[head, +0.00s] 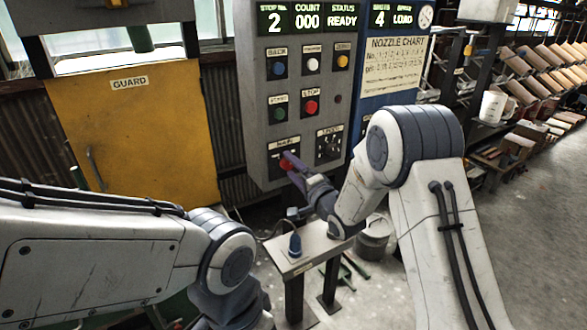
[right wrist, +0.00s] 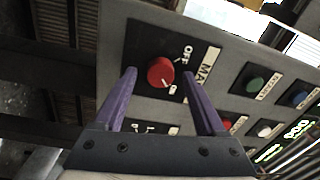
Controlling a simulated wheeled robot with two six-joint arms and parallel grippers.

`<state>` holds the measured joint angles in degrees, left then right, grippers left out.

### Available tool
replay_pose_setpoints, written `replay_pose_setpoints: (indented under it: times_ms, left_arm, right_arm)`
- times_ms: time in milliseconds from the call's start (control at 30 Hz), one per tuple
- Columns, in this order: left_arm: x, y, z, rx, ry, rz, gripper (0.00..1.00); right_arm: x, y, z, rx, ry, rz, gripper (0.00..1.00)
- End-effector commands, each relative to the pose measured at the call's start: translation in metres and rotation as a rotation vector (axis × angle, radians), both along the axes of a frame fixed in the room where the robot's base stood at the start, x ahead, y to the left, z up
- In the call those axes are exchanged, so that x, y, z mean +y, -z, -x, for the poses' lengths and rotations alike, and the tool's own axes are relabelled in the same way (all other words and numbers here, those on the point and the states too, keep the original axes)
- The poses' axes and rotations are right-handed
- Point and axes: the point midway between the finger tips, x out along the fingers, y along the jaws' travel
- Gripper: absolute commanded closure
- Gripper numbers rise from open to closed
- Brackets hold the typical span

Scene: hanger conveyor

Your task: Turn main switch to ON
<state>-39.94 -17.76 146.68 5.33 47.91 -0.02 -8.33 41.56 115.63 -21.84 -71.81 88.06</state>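The main switch is a red round knob (right wrist: 160,72) on a black plate marked MAIN, with OFF and ON lettering beside it. It sits low on the grey control panel (head: 262,110) in the head view. My right gripper (right wrist: 161,76) is open, with one purple finger on each side of the knob in the right wrist view. In the head view its fingertips are at the knob and partly hide it. I cannot tell whether the fingers touch it or which way the knob points. My left arm shows at the lower left; its gripper is out of view.
Other buttons sit close above the switch, including a red stop button (head: 311,107) and a green one (head: 279,114). A small selector (head: 328,147) is to the right. A small metal table (head: 312,246) with a blue-topped item (head: 295,244) stands below. A yellow guard door (head: 130,120) is left.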

Motion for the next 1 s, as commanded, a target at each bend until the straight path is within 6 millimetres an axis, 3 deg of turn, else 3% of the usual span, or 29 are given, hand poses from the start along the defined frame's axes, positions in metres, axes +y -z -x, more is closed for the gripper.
replay_pose_setpoints:
  times_ms: [267,700,1000]
  left_arm:
    - [0.000,0.005,0.000,0.000,0.000,0.000,0.50]
    - [0.000,0.022,0.000,0.000,0.000,0.000,0.50]
    - [0.000,0.023,0.000,0.000,0.000,0.000,0.50]
  right_arm:
    - [-0.007,0.002,0.013,0.001,0.000,0.002,0.27]
    - [-0.047,0.007,0.081,0.000,0.002,0.001,0.27]
    - [-0.052,0.005,0.091,0.000,0.001,0.000,0.27]
